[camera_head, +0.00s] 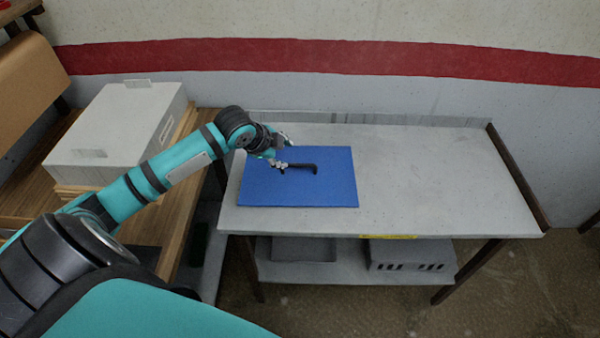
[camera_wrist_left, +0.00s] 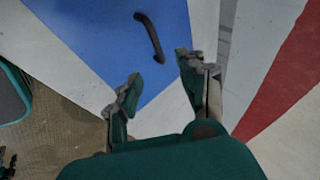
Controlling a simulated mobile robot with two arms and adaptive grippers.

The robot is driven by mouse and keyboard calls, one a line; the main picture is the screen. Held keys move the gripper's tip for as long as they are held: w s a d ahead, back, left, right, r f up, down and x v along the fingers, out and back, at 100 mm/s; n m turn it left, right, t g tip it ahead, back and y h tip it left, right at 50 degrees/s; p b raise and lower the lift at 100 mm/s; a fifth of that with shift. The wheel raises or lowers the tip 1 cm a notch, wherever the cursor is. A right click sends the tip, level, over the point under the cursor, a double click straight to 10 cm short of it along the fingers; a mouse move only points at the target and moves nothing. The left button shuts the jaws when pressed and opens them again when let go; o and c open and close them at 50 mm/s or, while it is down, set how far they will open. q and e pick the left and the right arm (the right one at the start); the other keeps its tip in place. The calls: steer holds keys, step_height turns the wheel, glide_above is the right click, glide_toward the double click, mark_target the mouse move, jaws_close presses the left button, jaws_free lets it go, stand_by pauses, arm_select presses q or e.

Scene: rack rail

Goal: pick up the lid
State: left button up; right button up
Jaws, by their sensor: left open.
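The lid (camera_head: 330,181) is a flat blue rectangle with a dark bar handle (camera_head: 315,169). It lies on the left part of the grey table. My left gripper (camera_head: 279,163) is over the lid's left half, close to the handle in the head view. In the left wrist view my left gripper (camera_wrist_left: 157,90) is open with nothing between its fingers. There the lid (camera_wrist_left: 103,40) lies beyond the fingertips, and the handle (camera_wrist_left: 150,37) is ahead of the gap, apart from both fingers.
The grey table (camera_head: 430,180) is bare to the right of the lid. A white box (camera_head: 118,135) stands on a wooden surface at the left. A grey perforated box (camera_head: 410,256) sits on the shelf below. A wall with a red stripe (camera_head: 300,57) closes the back.

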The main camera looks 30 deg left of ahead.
arm_select(q)
glide_toward(298, 164)
steer(key=x, duration=0.4)
steer(key=shift+w+d+r+p, duration=0.1)
steer(key=shift+w+d+p, duration=0.15)
steer(key=shift+p, duration=0.15)
steer(key=x, duration=0.2)
steer(key=p+x, duration=0.1)
steer(key=x, duration=0.1)
steer(key=shift+s+a+f, duration=0.15)
steer(key=shift+a+f, duration=0.05)
steer(key=shift+f, duration=0.05)
steer(key=shift+w+f, duration=0.35)
steer(key=shift+f, duration=0.2)
steer(key=shift+c, duration=1.3)
jaws_close()
